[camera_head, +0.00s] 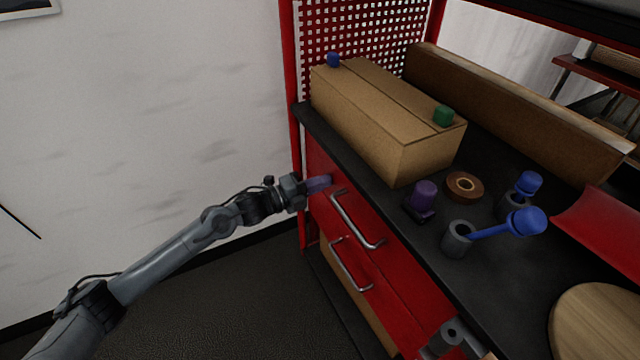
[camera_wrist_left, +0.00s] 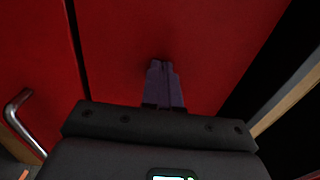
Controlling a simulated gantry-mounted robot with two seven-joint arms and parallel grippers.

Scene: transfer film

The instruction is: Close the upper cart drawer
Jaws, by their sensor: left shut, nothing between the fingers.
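The upper drawer of the red cart has a red front (camera_head: 322,170) with a silver bar handle (camera_head: 355,222). The front looks close to flush with the cart, but I cannot tell whether a small gap is left. My left gripper (camera_head: 320,184) is shut and empty, its purple fingers at the drawer front, left of the handle. In the left wrist view the closed fingers (camera_wrist_left: 162,66) point at a plain red panel (camera_wrist_left: 180,30); whether they touch it is unclear. My right gripper is not seen.
Below is a lower drawer with its own handle (camera_head: 350,268). The black cart top carries a cardboard box (camera_head: 375,110), a tape roll (camera_head: 464,186), a purple item (camera_head: 425,194) and blue-headed tools (camera_head: 525,221). The floor (camera_head: 240,310) left of the cart is clear.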

